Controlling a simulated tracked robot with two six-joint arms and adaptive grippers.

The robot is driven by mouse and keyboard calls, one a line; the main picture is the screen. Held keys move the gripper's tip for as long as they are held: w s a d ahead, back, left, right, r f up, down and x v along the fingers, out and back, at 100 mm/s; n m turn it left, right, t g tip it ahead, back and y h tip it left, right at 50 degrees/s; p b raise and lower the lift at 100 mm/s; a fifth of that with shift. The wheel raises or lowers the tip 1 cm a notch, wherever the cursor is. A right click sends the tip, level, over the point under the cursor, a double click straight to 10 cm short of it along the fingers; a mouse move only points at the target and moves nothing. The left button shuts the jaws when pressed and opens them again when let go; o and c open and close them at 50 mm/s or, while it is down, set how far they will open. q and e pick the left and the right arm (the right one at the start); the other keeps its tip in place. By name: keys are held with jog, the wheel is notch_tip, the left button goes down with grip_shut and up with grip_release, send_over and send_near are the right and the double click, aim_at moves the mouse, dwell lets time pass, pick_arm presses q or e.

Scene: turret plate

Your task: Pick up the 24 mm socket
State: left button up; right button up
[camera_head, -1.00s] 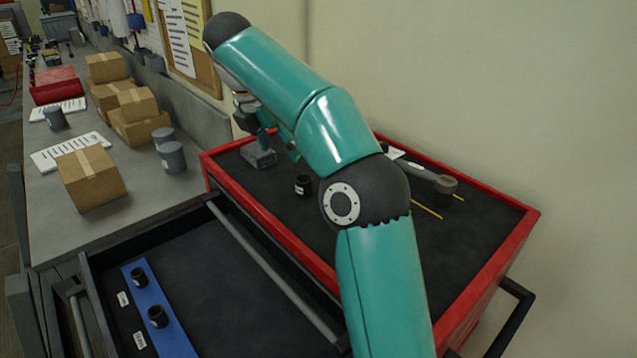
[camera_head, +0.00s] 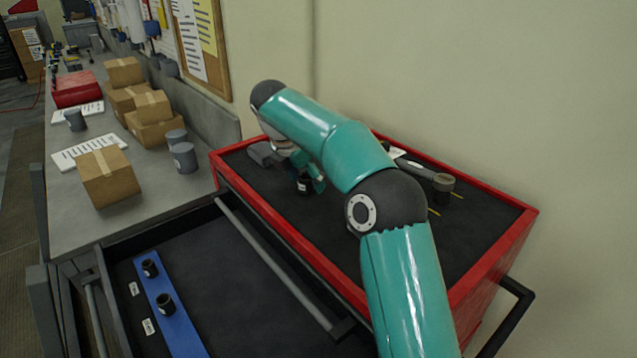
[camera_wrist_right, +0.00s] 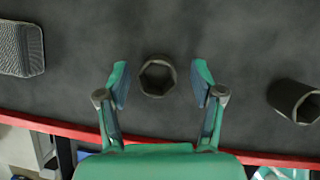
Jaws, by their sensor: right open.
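A dark socket with a small white label (camera_head: 304,187) stands on the black top of the red cabinet, beside the fingers of my right gripper (camera_head: 306,170). In the right wrist view, an upright socket with a hexagonal opening (camera_wrist_right: 157,76) lies between and slightly beyond the two spread fingertips of my right gripper (camera_wrist_right: 161,82), touching neither. The gripper is open and empty. A second dark socket (camera_wrist_right: 291,100) is to the right in that view. No size marking is readable in either view. My left gripper is not in view.
The cabinet's red rim (camera_head: 525,222) borders its top. A grey block (camera_wrist_right: 20,48) sits left of the gripper. A dark-headed tool (camera_head: 442,183) lies farther right. The open drawer in front holds a blue strip (camera_head: 185,335) with two dark sockets. Cardboard boxes (camera_head: 107,178) stand on the left bench.

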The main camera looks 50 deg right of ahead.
jog(key=shift+w+d+f, duration=0.15)
jog(key=shift+w+f, duration=0.05)
jog(key=shift+f, duration=0.05)
jog(key=shift+s+r, duration=0.1)
jog(key=shift+c, duration=0.2)
jog(key=shift+s, duration=0.1)
jog(key=shift+c, duration=1.2)
grip_shut()
